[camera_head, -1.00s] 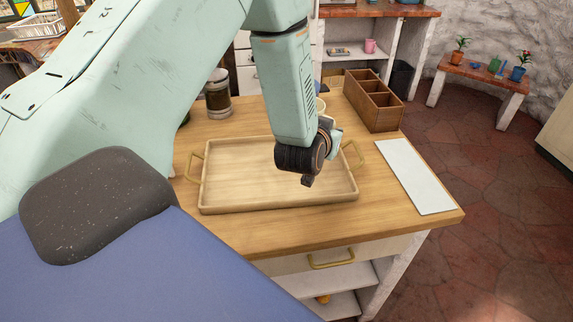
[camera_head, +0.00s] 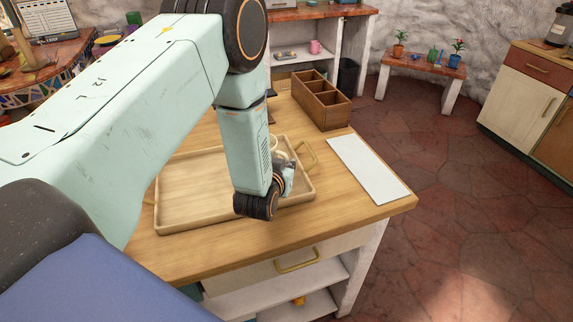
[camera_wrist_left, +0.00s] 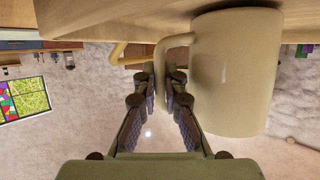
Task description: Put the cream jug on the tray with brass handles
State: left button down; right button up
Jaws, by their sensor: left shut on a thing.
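The cream jug (camera_wrist_left: 237,75) fills the upper right of the left wrist view, which appears upside down. My left gripper (camera_wrist_left: 170,85) is shut on its handle. In the head view the jug (camera_head: 282,147) is mostly hidden behind my left arm, and my left gripper (camera_head: 287,178) shows only in part beside the wrist. The wooden tray with brass handles (camera_head: 185,221) lies on the counter, and the jug is at its right part. The jug's base is close to a wooden surface; I cannot tell whether they touch. My right gripper is not in view.
A wooden box with compartments (camera_head: 330,115) stands behind the tray on the counter. A white board (camera_head: 368,170) lies to the tray's right, near the counter edge. The left part of the tray is empty where it shows.

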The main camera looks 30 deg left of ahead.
pick_arm(q)
jog(key=shift+w+a+f, duration=0.1)
jog(key=shift+a, duration=0.05)
jog(key=shift+f, duration=0.1)
jog(key=shift+f, duration=0.1)
jog(key=c, duration=1.7)
grip_release()
jog(key=shift+o, duration=1.3)
jog(key=shift+r, duration=0.25)
jog(key=v, duration=1.2)
jog(key=shift+b, duration=0.45)
